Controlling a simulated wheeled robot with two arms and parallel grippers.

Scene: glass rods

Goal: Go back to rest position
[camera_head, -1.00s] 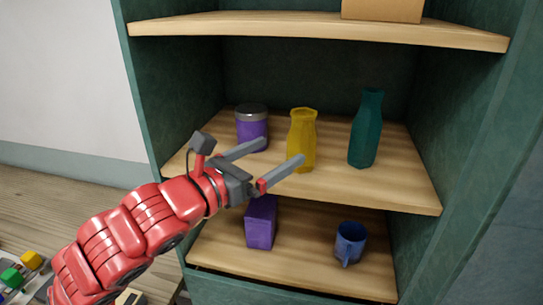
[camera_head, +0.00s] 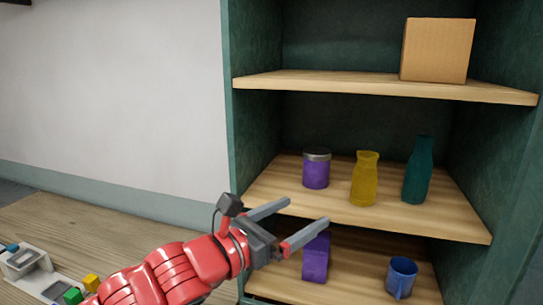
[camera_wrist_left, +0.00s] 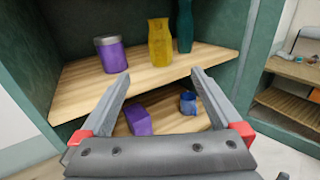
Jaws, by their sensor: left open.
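My left gripper (camera_head: 308,216) is open and empty in front of the shelf unit, near the front edge of the middle shelf. It also shows in the left wrist view (camera_wrist_left: 160,85), with nothing between its fingers. The red left arm comes in from the lower left. My right gripper is not in view.
The middle shelf (camera_head: 450,221) holds a purple jar (camera_head: 316,172), a yellow vase (camera_head: 364,180) and a teal bottle (camera_head: 417,172). Below are a purple box (camera_head: 316,260) and a blue mug (camera_head: 401,276). A cardboard box (camera_head: 437,50) sits on top. Coloured blocks (camera_head: 74,296) lie lower left.

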